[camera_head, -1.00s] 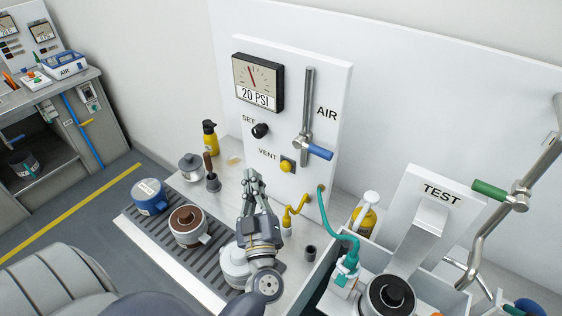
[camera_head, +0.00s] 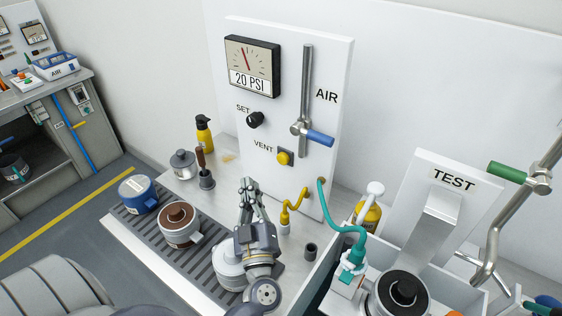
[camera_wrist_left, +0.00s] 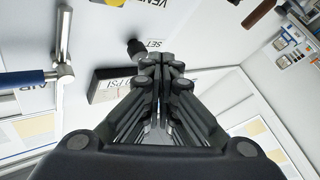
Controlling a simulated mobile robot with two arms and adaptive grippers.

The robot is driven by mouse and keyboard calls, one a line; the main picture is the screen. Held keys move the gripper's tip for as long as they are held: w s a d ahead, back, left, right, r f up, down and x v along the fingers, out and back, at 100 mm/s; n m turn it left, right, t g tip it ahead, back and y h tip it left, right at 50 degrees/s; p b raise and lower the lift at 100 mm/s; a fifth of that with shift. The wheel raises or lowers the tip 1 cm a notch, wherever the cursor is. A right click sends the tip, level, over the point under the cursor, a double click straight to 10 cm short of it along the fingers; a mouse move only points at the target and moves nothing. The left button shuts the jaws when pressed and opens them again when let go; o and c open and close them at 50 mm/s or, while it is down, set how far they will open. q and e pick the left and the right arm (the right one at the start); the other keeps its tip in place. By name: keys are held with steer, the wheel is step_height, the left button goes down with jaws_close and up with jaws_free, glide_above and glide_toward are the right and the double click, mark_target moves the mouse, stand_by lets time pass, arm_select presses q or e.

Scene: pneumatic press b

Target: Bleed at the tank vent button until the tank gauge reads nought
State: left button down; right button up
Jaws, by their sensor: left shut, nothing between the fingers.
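The white panel carries a gauge (camera_head: 252,66) with a dial and a sign that reads 20 PSI. Below it are a black SET knob (camera_head: 255,120) and a yellow VENT button (camera_head: 285,157). My left gripper (camera_head: 248,184) is shut and empty. It is below and left of the VENT button in the head view, clear of it. In the left wrist view, the shut fingers (camera_wrist_left: 162,62) point at the panel, with the SET knob (camera_wrist_left: 135,47) and part of the gauge (camera_wrist_left: 103,88) beyond them. My right gripper is not in view.
A lever with a blue handle (camera_head: 320,138) is right of the button. A yellow bottle (camera_head: 204,133), pots and the TEST stand (camera_head: 440,205) are nearby.

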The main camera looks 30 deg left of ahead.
mark_target(283, 159)
arm_select(q)
steer(key=w+b, duration=0.2)
steer(key=w, duration=0.7)
steer(key=shift+d, duration=0.35)
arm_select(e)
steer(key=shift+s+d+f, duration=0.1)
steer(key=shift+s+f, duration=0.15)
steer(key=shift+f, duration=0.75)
arm_select(q)
steer(key=shift+s, duration=0.1)
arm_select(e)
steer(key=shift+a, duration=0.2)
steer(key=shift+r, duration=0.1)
arm_select(q)
steer(key=shift+w, duration=0.45)
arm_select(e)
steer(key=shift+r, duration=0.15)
arm_select(q)
steer(key=shift+w+p, duration=0.1)
steer(key=shift+p, duration=0.2)
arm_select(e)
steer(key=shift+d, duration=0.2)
